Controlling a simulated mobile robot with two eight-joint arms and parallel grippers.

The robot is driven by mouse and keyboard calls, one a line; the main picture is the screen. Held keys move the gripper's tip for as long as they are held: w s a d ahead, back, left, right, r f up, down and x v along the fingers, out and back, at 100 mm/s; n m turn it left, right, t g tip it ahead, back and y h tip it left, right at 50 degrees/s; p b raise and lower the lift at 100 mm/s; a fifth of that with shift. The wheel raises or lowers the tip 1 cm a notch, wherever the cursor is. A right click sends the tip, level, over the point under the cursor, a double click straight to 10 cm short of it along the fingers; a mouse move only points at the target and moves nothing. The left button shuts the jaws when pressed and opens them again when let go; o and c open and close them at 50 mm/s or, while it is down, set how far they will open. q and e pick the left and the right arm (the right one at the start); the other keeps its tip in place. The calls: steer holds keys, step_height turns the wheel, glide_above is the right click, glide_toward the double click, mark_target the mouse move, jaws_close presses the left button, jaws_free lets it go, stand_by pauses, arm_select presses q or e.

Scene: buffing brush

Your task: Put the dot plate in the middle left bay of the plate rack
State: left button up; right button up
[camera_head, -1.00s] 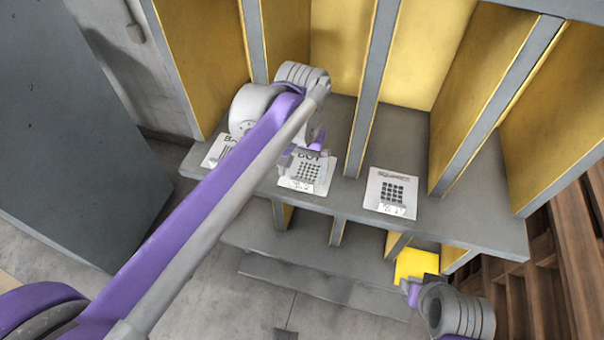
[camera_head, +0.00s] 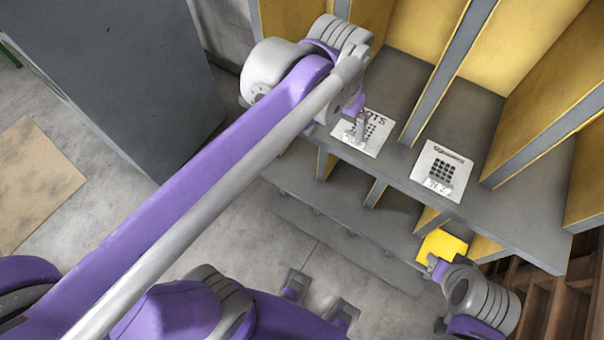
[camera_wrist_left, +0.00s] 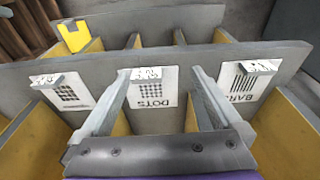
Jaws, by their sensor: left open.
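The dot plate (camera_head: 373,139), white with a black dot grid and a small grey tab, lies on the grey ledge. It is also in the left wrist view (camera_wrist_left: 151,101). My left gripper (camera_wrist_left: 160,74) is open, its two fingers on either side of the plate with gaps, closed on nothing; in the head view its wrist and arm hide the plate's left part. The plate rack (camera_head: 515,215) is grey with yellow-sided bays above and below the ledge; I cannot tell which bay is middle left. My right gripper (camera_head: 437,264) is beside a yellow panel (camera_head: 444,247); its jaws are unclear.
A squares plate (camera_head: 442,171) lies to the right of the dot plate. A bars plate (camera_wrist_left: 245,84) shows in the left wrist view. Grey dividers (camera_head: 450,60) rise behind the plates. A dark grey panel (camera_head: 110,80) stands left. The floor before the rack is clear.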

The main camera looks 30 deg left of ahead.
arm_select(q)
steer(key=s+a+f+t, duration=0.3)
steer(key=s+f, duration=0.7)
steer(key=f, duration=0.3)
steer(key=shift+a+f, duration=0.3)
steer(key=shift+a, duration=0.05)
